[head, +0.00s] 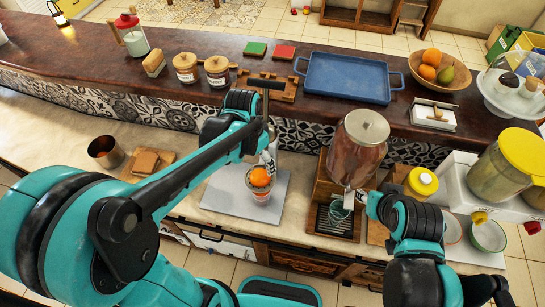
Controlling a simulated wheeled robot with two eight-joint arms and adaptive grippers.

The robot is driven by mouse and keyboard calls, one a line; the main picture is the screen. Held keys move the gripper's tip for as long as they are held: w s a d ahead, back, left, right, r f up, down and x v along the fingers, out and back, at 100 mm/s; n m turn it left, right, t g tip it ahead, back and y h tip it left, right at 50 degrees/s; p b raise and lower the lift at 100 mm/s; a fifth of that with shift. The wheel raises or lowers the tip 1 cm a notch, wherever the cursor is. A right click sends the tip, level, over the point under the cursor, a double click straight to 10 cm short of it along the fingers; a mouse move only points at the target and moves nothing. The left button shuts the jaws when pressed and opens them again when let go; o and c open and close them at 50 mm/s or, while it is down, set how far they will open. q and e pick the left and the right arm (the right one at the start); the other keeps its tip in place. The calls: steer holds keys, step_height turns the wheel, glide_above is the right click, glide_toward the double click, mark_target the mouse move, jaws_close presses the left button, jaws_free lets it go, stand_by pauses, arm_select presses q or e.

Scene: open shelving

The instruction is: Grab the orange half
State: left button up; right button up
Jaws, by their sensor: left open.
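The orange half (260,177) sits on top of a small light-coloured cup or holder (258,196) above a grey board on the lower counter. My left gripper (267,161) is open just above and beside the orange half, with its fingers pointing down. The fingers are small in view, and I cannot tell whether they touch the fruit. My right gripper (354,198) is beside a small glass (338,212) under the brown drink dispenser (357,148). Whether its jaws are closed on the glass is unclear.
A wooden bowl (413,66) with whole oranges and a pear stands on the raised counter, near a blue tray (346,78). A copper cup (106,152) stands at left. The dispenser and a yellow-lidded jar (420,182) crowd the right side.

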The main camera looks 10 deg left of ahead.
mark_target(260, 174)
arm_select(q)
step_height(260, 174, down, 8)
steer(key=shift+r+b, duration=0.2)
steer(key=shift+b, duration=0.5)
steer(key=shift+s, duration=0.1)
steer(key=c, duration=1.4)
steer(key=shift+r, duration=0.1)
